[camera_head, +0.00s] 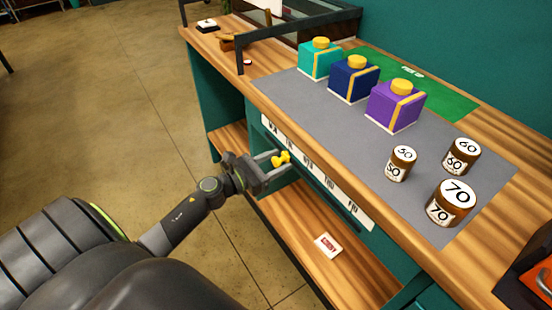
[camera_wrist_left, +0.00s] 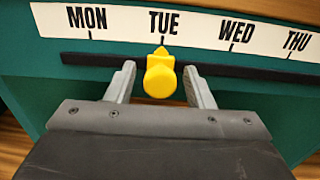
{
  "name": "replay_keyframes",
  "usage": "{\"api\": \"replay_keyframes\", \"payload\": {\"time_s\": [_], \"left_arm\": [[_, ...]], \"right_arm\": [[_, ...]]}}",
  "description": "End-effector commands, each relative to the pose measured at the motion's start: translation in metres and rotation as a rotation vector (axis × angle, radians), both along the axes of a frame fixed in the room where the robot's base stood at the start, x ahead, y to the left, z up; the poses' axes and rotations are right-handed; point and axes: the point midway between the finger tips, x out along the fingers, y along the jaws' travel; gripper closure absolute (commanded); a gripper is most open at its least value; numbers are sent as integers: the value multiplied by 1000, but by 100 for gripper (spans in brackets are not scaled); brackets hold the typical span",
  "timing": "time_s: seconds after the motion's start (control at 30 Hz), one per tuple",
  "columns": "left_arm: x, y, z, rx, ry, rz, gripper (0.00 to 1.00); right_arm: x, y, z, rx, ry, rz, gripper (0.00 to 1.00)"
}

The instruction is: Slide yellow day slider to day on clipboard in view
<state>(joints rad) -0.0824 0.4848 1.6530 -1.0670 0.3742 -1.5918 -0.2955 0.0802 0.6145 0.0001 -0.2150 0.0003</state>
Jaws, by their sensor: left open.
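The yellow day slider (camera_head: 280,158) sits on a dark rail on the front of the counter. In the left wrist view the slider (camera_wrist_left: 159,76) has its pointer at TUE on the white day strip (camera_wrist_left: 198,29), which also reads MON, WED and THU there. My left gripper (camera_wrist_left: 158,80) is open, with one finger on each side of the slider's knob; I see gaps between the fingers and the knob. I cannot make out a clipboard with a readable day. My right gripper is not in view.
Teal, blue and purple boxes (camera_head: 394,104) with yellow tops stand on the counter's grey mat (camera_head: 345,140). Brown weights (camera_head: 452,203) marked 50, 60 and 70 stand at the right. A small card (camera_head: 328,246) lies on the lower wooden shelf (camera_head: 296,225).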

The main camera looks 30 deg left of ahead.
Motion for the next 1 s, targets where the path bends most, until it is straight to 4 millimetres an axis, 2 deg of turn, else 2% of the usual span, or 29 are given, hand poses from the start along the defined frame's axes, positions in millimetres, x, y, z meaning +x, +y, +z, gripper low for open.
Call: {"api": "replay_keyframes", "payload": {"time_s": [0.3, 0.67, 0.87, 1.0], "left_arm": [[2, -1, -1, 0, 1, 0, 53], [1, -1, 0, 0, 1, 0, 100], [1, -1, 0, 0, 0, 0, 100], [-2, -9, 1, -2, 0, -1, 100]], "right_arm": [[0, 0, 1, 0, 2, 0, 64], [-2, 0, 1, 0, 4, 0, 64], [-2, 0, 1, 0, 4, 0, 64], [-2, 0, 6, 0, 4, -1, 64]]}}
